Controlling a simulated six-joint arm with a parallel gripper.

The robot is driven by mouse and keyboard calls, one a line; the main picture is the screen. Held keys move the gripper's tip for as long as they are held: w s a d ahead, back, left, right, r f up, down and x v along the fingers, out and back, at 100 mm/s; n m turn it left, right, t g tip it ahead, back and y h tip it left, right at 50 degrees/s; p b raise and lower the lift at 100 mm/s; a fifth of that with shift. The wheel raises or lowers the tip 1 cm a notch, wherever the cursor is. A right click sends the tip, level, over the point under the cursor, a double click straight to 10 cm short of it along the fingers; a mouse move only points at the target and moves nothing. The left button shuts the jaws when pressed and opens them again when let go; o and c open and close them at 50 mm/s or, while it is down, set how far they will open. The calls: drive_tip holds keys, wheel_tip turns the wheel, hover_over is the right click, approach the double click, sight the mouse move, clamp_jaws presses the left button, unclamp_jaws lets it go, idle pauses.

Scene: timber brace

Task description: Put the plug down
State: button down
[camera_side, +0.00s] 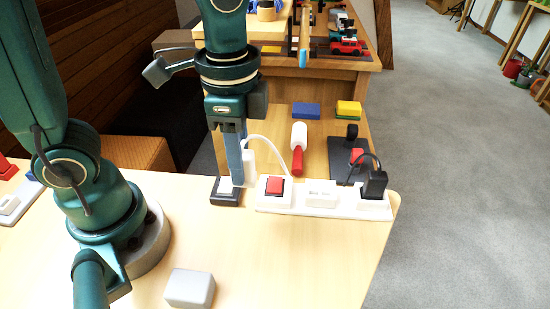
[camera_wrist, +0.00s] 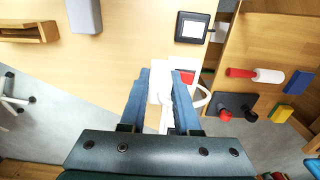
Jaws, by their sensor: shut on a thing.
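My gripper (camera_side: 240,180) points down at the left end of the white power strip (camera_side: 322,200). It is shut on the white plug (camera_side: 249,168), which shows at the right of the blue fingers with its white cable looping to the strip. In the wrist view, the fingertips (camera_wrist: 160,76) have the white strip between and beyond them, with its red switch (camera_wrist: 186,76) beside the right finger. The gap under the plug is hard to judge. A dark square pad with a pale top (camera_side: 226,190) lies beside the fingers; it also shows in the wrist view (camera_wrist: 192,27).
A black plug (camera_side: 375,184) with a dark cable sits on the strip's right end. Behind are a red-handled roller (camera_side: 298,148), a dark base with knobs (camera_side: 345,168), a blue block (camera_side: 306,111) and a yellow block (camera_side: 348,109). A grey block (camera_side: 190,288) lies in front. The front table is mostly clear.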

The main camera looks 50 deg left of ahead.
drive_tip(key=shift+s+d+f, duration=0.3)
drive_tip(key=shift+d+f, duration=1)
drive_tip(key=shift+f, duration=0.2)
drive_tip(key=shift+s+d+f, duration=0.35)
drive_tip(key=shift+d+f, duration=1)
drive_tip(key=shift+f, duration=0.1)
drive_tip(key=shift+s+d+f, duration=0.3)
drive_tip(key=shift+d+f, duration=1)
drive_tip(key=shift+f, duration=0.2)
drive_tip(key=shift+f, duration=0.15)
drive_tip(key=shift+f, duration=0.2)
drive_tip(key=c, duration=0.6)
unclamp_jaws()
drive_tip(key=shift+c, duration=0.2)
drive_tip(key=shift+r, duration=0.1)
